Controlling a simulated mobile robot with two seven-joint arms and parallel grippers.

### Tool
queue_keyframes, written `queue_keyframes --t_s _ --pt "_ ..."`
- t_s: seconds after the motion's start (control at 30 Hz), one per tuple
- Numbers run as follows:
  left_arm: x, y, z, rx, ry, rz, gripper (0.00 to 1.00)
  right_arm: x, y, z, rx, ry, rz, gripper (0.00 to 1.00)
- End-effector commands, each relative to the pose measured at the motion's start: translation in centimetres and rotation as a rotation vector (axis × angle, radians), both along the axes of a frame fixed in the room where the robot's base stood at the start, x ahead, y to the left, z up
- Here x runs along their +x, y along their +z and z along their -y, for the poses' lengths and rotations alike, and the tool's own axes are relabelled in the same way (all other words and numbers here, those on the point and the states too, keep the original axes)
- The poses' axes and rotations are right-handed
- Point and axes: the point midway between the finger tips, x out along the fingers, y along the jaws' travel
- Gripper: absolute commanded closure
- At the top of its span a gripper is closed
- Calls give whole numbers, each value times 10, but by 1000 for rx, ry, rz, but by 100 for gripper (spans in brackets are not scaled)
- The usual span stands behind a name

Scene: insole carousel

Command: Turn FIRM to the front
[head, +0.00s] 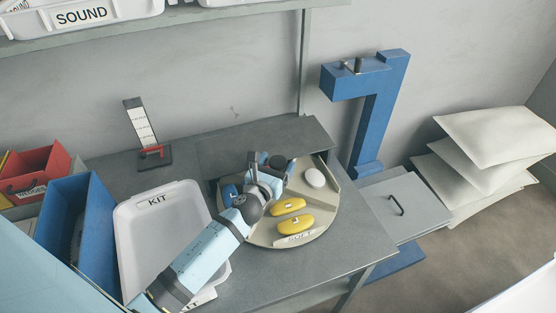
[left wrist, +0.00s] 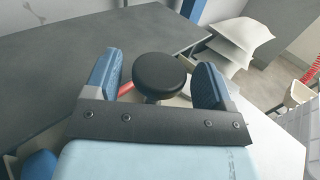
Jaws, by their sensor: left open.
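The round beige carousel (head: 328,215) stands on the grey table, with its SOFT label (head: 299,238) on the front rim. No FIRM label shows; my left arm covers part of the carousel. Two yellow insoles (head: 295,224) lie in the front section, a white rounded piece (head: 315,178) at the back right and a blue piece (head: 230,194) at the left. My left gripper (head: 268,162) is open over the carousel's middle. In the left wrist view, a round black knob (left wrist: 160,75) stands between its blue fingers, with visible gaps. My right gripper is not in view.
A white KIT tray (head: 170,235) and a blue bin (head: 88,215) stand left of the carousel. A small stand (head: 142,125) is behind them. A blue post fixture (head: 375,115) and stacked white sheets (head: 490,140) are at the right. The table's right front is clear.

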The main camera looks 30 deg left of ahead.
Motion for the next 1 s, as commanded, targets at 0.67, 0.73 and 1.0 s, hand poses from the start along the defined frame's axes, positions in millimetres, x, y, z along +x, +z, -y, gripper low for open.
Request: queue_keyframes --t_s 0.67,0.73,1.0 --pt "11 0 -1 -1 0 0 78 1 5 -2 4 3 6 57" --pt "10 0 -1 -1 0 0 88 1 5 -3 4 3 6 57" --pt "12 0 -3 -1 8 -1 88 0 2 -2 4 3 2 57"
